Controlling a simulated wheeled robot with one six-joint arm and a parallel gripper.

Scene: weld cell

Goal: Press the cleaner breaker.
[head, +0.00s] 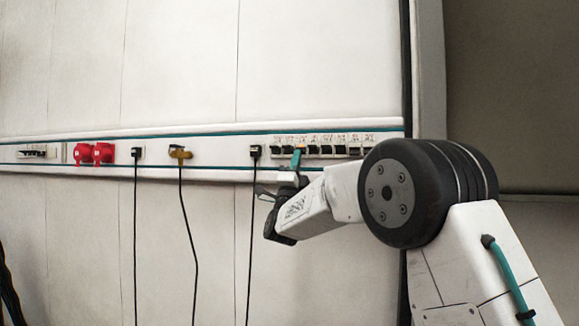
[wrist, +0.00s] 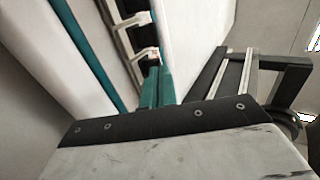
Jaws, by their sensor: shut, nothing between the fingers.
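A row of black breakers (head: 327,150) sits in the white wall trunking, each with a small label above it. The labels are too small to read, so I cannot tell which one is the cleaner breaker. My gripper (head: 296,157) is shut and empty, with its teal fingertips at the left part of the row. The fingertips hide part of a breaker there, and a small orange spot shows just above them. In the wrist view the teal fingers (wrist: 156,87) are together, close to the breaker row (wrist: 146,52). I cannot tell whether they touch a breaker.
Left along the trunking (head: 220,146) are a plugged black cable (head: 254,152), a yellow plug (head: 180,153), another black plug (head: 136,153) and red sockets (head: 103,153). The cables hang down the wall. The wall above is bare.

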